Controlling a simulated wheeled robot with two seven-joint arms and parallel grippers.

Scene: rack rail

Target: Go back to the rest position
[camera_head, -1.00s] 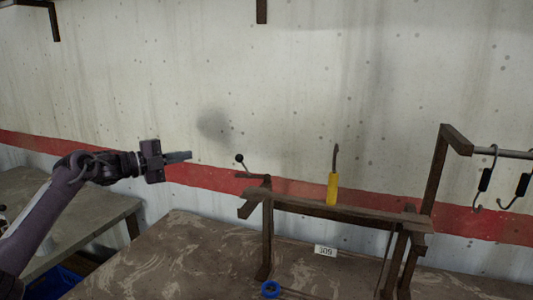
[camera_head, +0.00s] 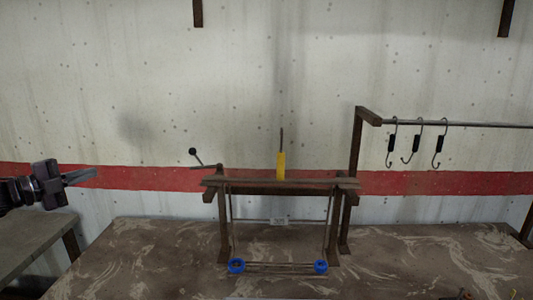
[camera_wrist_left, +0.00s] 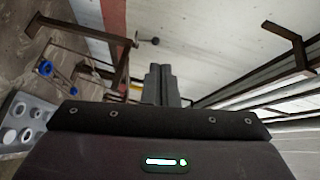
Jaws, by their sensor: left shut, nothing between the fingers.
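My left gripper (camera_head: 80,177) is at the left edge of the head view, raised in front of the wall. Its fingers are together with nothing between them, and they point right. In the left wrist view the closed fingers (camera_wrist_left: 160,84) show at the middle, clear of any object. The wooden rack (camera_head: 282,185) stands on the table well to the right of the gripper. My right gripper is in neither view.
A yellow-handled tool (camera_head: 281,165) stands upright at the rack. A rod with a black ball (camera_head: 193,152) sticks up at its left. Blue rings (camera_head: 237,266) are low at the rack's front. Several black hooks (camera_head: 390,146) hang from a metal rail (camera_head: 460,124) at right. The table (camera_head: 420,250) is largely clear.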

